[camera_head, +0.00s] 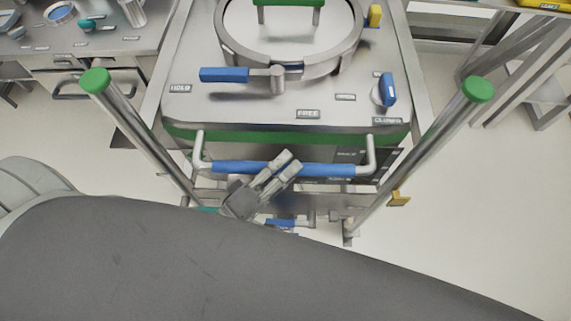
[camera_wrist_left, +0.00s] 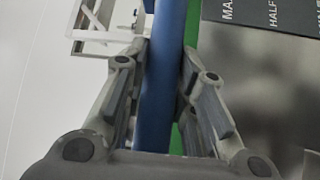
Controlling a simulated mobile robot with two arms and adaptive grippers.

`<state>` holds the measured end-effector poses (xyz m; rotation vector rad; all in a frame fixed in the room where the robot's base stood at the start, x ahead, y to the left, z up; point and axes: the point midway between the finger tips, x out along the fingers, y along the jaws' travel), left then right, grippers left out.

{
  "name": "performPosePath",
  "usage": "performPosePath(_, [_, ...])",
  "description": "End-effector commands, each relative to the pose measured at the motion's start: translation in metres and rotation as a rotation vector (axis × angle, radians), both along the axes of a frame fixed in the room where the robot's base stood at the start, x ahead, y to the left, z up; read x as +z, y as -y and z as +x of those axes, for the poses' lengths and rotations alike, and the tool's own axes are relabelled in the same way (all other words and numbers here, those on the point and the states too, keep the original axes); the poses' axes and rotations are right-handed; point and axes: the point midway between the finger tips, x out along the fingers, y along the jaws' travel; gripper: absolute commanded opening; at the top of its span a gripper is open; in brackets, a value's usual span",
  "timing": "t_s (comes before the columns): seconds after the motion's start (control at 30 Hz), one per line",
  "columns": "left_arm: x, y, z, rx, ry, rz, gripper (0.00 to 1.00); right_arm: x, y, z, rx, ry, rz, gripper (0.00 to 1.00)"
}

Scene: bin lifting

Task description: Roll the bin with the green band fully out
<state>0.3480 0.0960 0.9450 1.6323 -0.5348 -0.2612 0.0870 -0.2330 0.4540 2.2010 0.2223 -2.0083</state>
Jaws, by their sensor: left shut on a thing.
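The steel bin (camera_head: 235,122) stands ahead of me with a green band (camera_head: 385,140) below its top edge. The band also shows in the wrist view behind the bar. A blue bar handle (camera_head: 335,170) on bent steel ends crosses the bin's front. My left gripper (camera_head: 286,166) is shut on this bar near its middle. In the left wrist view the blue bar (camera_wrist_left: 160,110) runs between the two fingers. The bin's top carries a round hatch ring, a blue lever (camera_head: 224,75) near HOLD and FREE labels, and a blue knob (camera_head: 388,90). My right gripper is not in view.
Steel posts with green caps (camera_head: 95,80) (camera_head: 478,89) stand left and right of the bin's front. A bench (camera_head: 120,40) with small items is at upper left, and a steel frame (camera_head: 525,60) at upper right. Pale floor lies open at right.

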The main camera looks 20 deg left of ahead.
Motion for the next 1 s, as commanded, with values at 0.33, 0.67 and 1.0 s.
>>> performPosePath(0.33, [-0.003,0.009,-0.026,-0.009,-0.011,0.002,0.0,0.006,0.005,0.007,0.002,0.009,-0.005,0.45])
performPosePath(0.67, [-0.002,0.008,-0.024,-0.005,-0.007,0.001,0.47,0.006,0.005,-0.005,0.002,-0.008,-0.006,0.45])
performPosePath(1.0, [-0.003,0.003,-0.031,-0.004,-0.006,0.002,0.47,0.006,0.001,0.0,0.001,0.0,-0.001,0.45])
